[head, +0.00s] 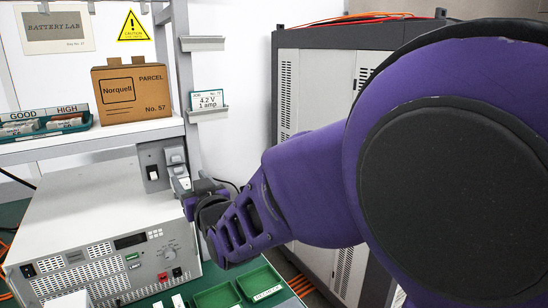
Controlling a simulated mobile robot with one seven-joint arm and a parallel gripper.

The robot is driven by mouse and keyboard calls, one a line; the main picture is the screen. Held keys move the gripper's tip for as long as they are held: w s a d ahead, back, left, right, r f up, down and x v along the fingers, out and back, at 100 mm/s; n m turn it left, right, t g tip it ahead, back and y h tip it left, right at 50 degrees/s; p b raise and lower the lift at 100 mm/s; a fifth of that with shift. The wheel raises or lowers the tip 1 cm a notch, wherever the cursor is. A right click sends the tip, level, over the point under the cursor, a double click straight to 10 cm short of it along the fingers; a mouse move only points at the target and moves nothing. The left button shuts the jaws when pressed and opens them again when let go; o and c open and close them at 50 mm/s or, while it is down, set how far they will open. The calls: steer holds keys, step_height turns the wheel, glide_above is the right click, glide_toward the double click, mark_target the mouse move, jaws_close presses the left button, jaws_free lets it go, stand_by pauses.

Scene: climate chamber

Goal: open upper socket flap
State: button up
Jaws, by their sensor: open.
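A grey socket panel (150,159) is fixed at the right end of the shelf, above the white instrument. It carries a dark switch with a white rocker on its left. On its right is a light-coloured upper socket flap (174,155), which looks closed, though it is small in view. My gripper (182,186) is open, just below and slightly right of the flap, with its fingers pointing toward the panel. I cannot tell whether a finger touches the flap. The lower part of the panel is hidden behind my gripper.
A white instrument (95,215) stands on the green bench below the panel. A shelf above holds a cardboard parcel (129,92) and a teal tray (62,132). Green bins (217,297) sit at the front. A grey cabinet (318,80) stands behind my arm.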

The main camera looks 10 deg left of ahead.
mark_target(177, 160)
steer(key=x, duration=1.1)
steer(key=shift+w+a, duration=0.2)
steer(key=shift+w, duration=0.15)
jaws_close()
